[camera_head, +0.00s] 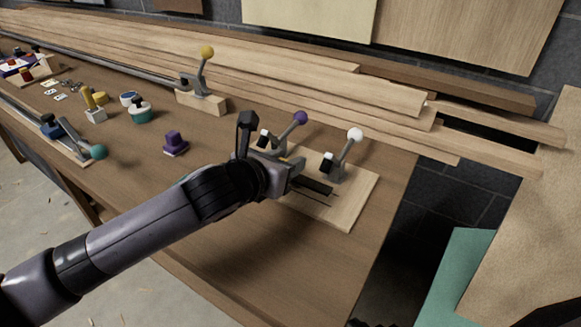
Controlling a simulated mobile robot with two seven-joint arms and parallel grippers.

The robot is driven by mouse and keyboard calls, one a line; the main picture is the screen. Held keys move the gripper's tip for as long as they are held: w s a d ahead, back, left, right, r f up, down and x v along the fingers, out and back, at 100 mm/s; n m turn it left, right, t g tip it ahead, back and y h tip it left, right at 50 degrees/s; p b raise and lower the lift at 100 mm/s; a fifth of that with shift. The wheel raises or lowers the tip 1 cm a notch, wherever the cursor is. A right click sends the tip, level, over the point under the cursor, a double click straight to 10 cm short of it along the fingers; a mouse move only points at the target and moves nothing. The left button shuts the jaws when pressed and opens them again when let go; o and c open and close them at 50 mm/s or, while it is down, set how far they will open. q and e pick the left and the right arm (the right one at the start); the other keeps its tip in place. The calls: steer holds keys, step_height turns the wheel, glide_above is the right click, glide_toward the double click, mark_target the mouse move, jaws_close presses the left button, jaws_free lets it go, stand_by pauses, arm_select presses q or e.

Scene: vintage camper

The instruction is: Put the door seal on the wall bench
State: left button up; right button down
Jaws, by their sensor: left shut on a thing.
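My left gripper (290,178) reaches in from the left and is low over a pale wooden clamp board at the right end of the wall bench (262,240). It is shut on a dark thing at its fingertips. A short dark strip (317,187), which looks like the door seal, lies at or just beyond the fingertips, over the board. The fingers partly hide it, so I cannot tell whether it touches the board. My right gripper is not in view.
The clamp board (352,205) carries levers with purple (300,118) and white (355,135) knobs close to my gripper. A yellow-knobbed clamp (203,85) and a purple block (175,143) stand further left. Long planks (300,75) line the back. The front bench top is clear.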

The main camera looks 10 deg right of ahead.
arm_select(q)
steer(key=shift+w+d, duration=0.7)
steer(key=shift+d, duration=0.05)
step_height(320, 180, down, 2)
steer(key=shift+a+f+p, duration=0.1)
steer(key=shift+p, duration=0.45)
steer(key=shift+f, duration=0.5)
steer(key=shift+f, duration=0.15)
steer(key=o, duration=1)
